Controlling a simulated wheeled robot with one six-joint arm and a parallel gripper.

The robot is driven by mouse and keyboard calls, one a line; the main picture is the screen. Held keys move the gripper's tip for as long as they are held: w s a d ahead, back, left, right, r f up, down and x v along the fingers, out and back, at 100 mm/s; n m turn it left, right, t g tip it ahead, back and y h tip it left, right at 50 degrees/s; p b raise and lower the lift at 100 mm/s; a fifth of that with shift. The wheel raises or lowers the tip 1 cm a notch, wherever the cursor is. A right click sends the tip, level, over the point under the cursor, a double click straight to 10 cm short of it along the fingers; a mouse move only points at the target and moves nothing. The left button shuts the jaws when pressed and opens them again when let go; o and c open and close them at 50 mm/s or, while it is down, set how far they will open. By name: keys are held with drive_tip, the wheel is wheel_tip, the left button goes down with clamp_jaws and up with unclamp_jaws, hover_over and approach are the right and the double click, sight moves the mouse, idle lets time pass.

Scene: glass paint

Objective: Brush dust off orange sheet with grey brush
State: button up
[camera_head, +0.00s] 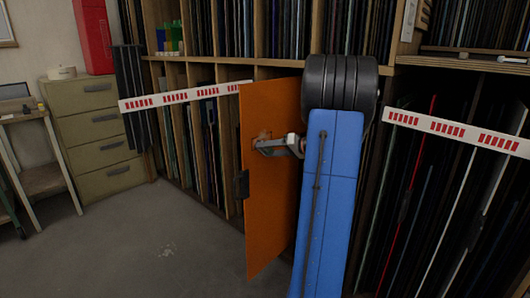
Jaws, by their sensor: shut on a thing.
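The orange sheet (270,210) stands upright, jutting out from the rack. A small brown patch (262,135) shows on its upper middle; I cannot tell whether it is dust. My gripper (274,147) is at the sheet's upper middle, close to its face, shut on what looks like the grey brush (268,150). The brush is small in view and hard to tell from the gripper's fingers. Whether it touches the sheet is unclear. My blue arm covers the area to the right of the sheet.
A dark clip or handle (241,184) sits on the sheet's left edge. The wooden rack (201,73) holds many upright sheets. White-and-red barrier strips (185,95) cross the rack on both sides. A drawer cabinet (94,130) stands left. The floor (150,235) at front left is clear.

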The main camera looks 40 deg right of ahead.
drive_tip(key=shift+w+d, duration=0.15)
drive_tip(key=shift+d, duration=0.9)
drive_tip(key=shift+w+d, duration=0.15)
drive_tip(key=shift+d, duration=0.85)
drive_tip(key=shift+d+r, duration=0.95)
drive_tip(key=shift+d, duration=1)
drive_tip(key=shift+s+a, duration=0.15)
drive_tip(key=shift+a, duration=1.9)
drive_tip(key=shift+s+a, duration=0.15)
drive_tip(key=shift+a, duration=3.8)
drive_tip(key=shift+s+r, duration=0.1)
drive_tip(key=shift+r, duration=0.8)
drive_tip(key=shift+w+d, duration=0.2)
drive_tip(key=shift+d, duration=1.8)
drive_tip(key=shift+w+d, duration=0.15)
drive_tip(key=shift+d, duration=1.85)
drive_tip(key=shift+w+d, duration=0.2)
drive_tip(key=shift+d, duration=1.8)
drive_tip(key=shift+s, duration=0.1)
